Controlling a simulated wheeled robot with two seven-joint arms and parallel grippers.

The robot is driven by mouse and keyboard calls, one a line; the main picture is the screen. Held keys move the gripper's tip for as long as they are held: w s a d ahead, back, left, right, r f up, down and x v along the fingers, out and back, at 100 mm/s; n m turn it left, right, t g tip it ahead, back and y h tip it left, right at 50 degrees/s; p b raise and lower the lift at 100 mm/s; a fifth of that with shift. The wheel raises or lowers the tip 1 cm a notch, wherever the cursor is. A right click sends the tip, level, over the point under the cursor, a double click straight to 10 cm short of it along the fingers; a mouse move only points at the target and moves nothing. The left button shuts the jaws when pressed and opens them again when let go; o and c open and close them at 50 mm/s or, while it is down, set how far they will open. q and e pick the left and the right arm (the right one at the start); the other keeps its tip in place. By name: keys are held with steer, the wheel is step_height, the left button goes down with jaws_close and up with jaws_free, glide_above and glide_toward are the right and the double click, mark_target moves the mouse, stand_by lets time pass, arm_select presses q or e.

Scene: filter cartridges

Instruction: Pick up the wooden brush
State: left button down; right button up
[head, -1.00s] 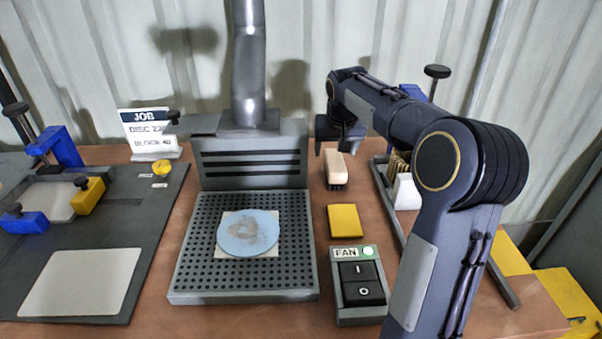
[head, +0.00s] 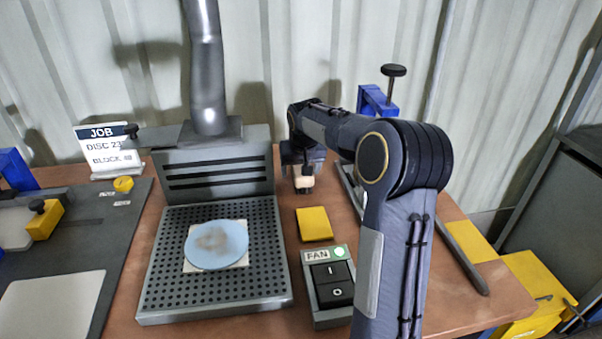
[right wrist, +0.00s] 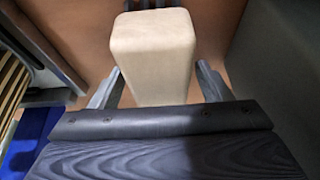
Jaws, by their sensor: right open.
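The wooden brush (head: 304,182) stands on the bench behind the yellow pad, mostly hidden by my right gripper (head: 304,168) in the head view. In the right wrist view the brush's pale wooden body (right wrist: 152,55) lies between the two fingers of my right gripper (right wrist: 158,88). The fingers are apart, one at each side of the brush; whether they touch it I cannot tell. The bristles are mostly hidden. My left gripper is not in view.
A yellow pad (head: 314,224) and a fan switch box (head: 330,285) are in front of the brush. A perforated extraction table (head: 160,285) with a blue disc (head: 217,245) stands left. A grey rail (head: 462,250) runs along the right.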

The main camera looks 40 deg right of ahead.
steer(key=shift+f, duration=0.25)
stand_by(0.3)
steer(key=c, duration=1.1)
steer(key=shift+r, duration=0.1)
steer(key=shift+c, duration=0.2)
steer(key=shift+r, duration=0.4)
step_height(320, 180, up, 3)
steer(key=shift+f+p, duration=0.15)
steer(key=shift+p, duration=0.15)
steer(key=s+r, duration=0.1)
steer(key=r, duration=0.1)
steer(key=s+a+r, duration=0.2)
steer(key=s+r, duration=0.1)
steer(key=shift+a+r, duration=0.1)
steer(key=shift+r, duration=0.2)
steer(key=s+a+r, duration=0.4)
steer(key=s, duration=0.4)
steer(key=shift+s+a+r, duration=0.15)
steer(key=shift+a, duration=0.15)
